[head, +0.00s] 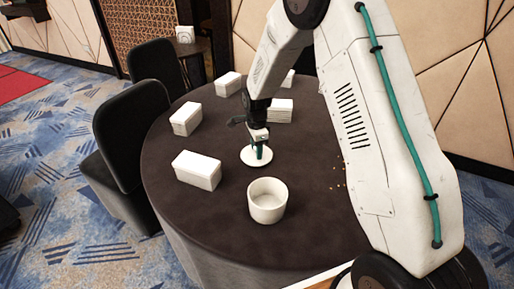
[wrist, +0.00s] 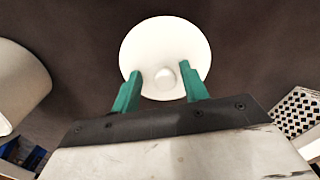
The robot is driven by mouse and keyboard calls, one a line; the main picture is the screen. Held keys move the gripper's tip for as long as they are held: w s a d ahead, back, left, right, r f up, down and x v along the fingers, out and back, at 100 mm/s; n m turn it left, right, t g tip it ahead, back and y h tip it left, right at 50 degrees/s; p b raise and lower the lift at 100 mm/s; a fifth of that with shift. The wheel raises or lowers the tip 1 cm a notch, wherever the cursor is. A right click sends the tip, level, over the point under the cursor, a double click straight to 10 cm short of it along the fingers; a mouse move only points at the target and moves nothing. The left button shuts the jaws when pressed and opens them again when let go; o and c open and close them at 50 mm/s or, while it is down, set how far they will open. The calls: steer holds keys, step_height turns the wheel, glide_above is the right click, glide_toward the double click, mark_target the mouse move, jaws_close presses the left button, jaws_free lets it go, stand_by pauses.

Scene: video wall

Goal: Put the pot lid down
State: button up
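The pot lid (head: 250,160) is a round white disc with a small knob. In the head view it appears to lie flat on the dark tablecloth, just behind the white pot (head: 267,203). My gripper (head: 260,152) is directly over the lid, pointing down. In the wrist view my gripper (wrist: 162,70) has its two green fingers apart, one on each side of the lid's knob (wrist: 165,78), with gaps showing between knob and fingers. The lid (wrist: 165,38) extends beyond the fingertips. The pot (wrist: 20,82) shows at the left edge. The pot is open on top.
The round table (head: 220,222) has a dark cloth. White blocks stand around the lid: one at left front (head: 196,170), one at left (head: 186,119), one behind (head: 280,111), others farther back. Small crumbs (head: 338,186) lie right. Black chairs (head: 128,130) stand at left.

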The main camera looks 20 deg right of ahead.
steer(key=s+r+n, duration=0.1)
steer(key=s+r, duration=0.2)
steer(key=r, duration=0.7)
steer(key=s+r+n, duration=0.2)
steer(key=r, duration=0.8)
steer(key=s+d+r+n, duration=0.1)
steer(key=s+r+n, duration=0.25)
steer(key=s, duration=0.45)
steer(key=s+d+r+n+t, duration=0.1)
steer(key=s+r+n, duration=0.25)
steer(key=s, duration=0.35)
steer(key=s+d+r+n, duration=0.1)
steer(key=s+r+n, duration=0.1)
steer(key=s+r, duration=0.45)
steer(key=s+f+n, duration=0.2)
steer(key=s+n, duration=0.4)
steer(key=s, duration=0.7)
steer(key=shift+s+f, duration=0.25)
steer(key=shift+f, duration=0.15)
steer(key=shift+d, duration=0.1)
